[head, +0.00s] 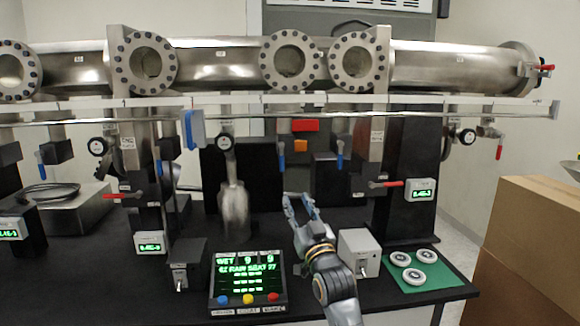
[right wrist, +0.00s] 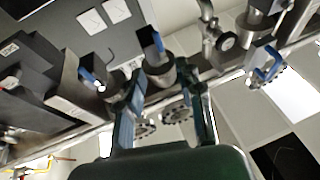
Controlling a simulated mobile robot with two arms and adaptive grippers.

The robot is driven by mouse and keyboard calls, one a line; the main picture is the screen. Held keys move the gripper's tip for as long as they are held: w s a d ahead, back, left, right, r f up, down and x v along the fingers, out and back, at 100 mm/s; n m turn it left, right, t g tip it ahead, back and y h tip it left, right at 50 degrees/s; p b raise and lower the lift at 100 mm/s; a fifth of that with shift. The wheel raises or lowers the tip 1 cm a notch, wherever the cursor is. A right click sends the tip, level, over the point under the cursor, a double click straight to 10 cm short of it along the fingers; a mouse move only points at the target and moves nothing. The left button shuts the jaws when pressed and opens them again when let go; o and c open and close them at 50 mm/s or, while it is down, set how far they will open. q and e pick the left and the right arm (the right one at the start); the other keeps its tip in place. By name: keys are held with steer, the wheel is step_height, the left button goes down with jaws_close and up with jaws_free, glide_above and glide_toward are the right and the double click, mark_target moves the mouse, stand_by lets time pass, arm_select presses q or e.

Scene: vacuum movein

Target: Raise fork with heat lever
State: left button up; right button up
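My right gripper (head: 302,203) is open and empty above the black table, with its fingertips pointing away toward the back. Its two spread fingers also show in the right wrist view (right wrist: 168,100), with nothing between them. A grey box with a small lever (head: 358,252) stands just right of my right wrist. A darker box with a small lever (head: 185,264) stands left of the display. I cannot read which lever is for heat. No fork is clearly identifiable; a blurred metallic shape (head: 233,205) hangs below the pipe at centre left. My left gripper is not in view.
A display with green text and coloured buttons (head: 248,277) stands at the front. A green mat (head: 440,283) with metal flanges lies right. Large flanged steel pipes (head: 225,65) and a rail (head: 450,112) cross the back. Cardboard boxes (head: 530,245) stand at far right.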

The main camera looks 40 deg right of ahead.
steer(key=p, duration=0.2)
glide_toward(282, 163)
steer(key=x, duration=0.7)
steer(key=shift+s, duration=0.1)
steer(key=shift+x, duration=0.8)
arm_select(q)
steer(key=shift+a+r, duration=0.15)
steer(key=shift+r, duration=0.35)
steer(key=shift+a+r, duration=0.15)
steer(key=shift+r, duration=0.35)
arm_select(e)
steer(key=shift+f, duration=0.1)
jaws_close()
